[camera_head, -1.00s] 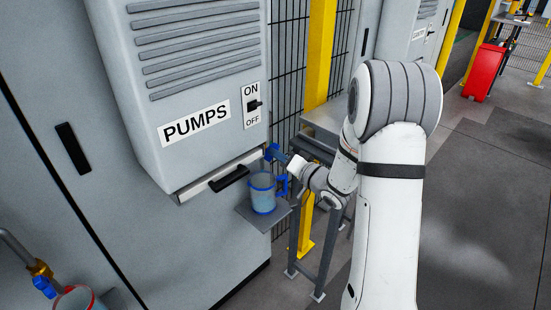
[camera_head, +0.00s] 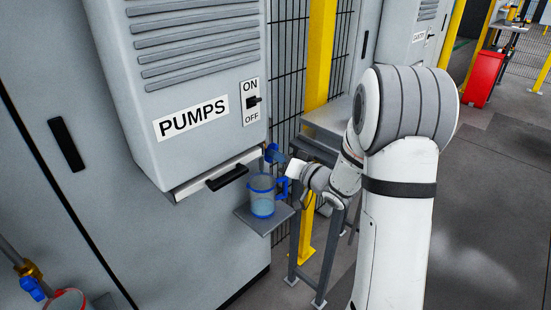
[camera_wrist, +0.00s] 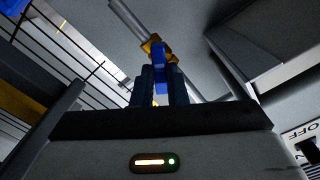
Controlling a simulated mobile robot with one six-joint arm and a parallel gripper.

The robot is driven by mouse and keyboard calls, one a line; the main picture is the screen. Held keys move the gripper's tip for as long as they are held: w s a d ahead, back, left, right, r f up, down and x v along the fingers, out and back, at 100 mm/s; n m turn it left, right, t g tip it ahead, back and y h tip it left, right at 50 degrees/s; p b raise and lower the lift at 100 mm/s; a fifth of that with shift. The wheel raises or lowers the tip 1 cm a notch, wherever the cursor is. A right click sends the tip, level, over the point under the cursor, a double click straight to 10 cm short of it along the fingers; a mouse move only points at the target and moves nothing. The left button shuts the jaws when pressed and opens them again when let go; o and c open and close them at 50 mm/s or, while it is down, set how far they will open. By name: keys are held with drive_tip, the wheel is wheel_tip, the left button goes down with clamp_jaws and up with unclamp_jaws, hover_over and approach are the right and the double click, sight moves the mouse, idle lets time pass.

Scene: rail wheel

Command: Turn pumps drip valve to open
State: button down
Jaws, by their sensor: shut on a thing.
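The pumps drip valve is a brass fitting on a grey pipe with a blue lever (camera_wrist: 159,66), seen in the wrist view. My gripper (camera_wrist: 161,88) is shut on that lever, with one dark finger on each side. In the head view, the blue at the valve (camera_head: 272,153) shows below the right end of the PUMPS cabinet (camera_head: 190,70), just above a jug (camera_head: 262,199). My gripper meets it from the right, and its fingertips are too small there to tell apart. The exact lever angle is hard to judge.
The clear jug with blue rim and handle stands on a small grey shelf (camera_head: 268,222) under the valve. A black handle (camera_head: 227,177) sticks out left of it. An ON/OFF switch (camera_head: 252,103) is above. A grey stand (camera_head: 310,230) and yellow post (camera_head: 319,60) stand close behind my wrist.

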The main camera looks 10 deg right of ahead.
drive_tip(key=shift+f+n+b, duration=0.15)
drive_tip(key=shift+n+b, duration=1.05)
drive_tip(key=shift+b, duration=0.05)
drive_tip(key=n+b, duration=0.4)
drive_tip(key=shift+f+b, duration=0.1)
drive_tip(key=shift+b, duration=0.3)
drive_tip(key=c, duration=1.3)
unclamp_jaws()
drive_tip(key=shift+r, duration=0.2)
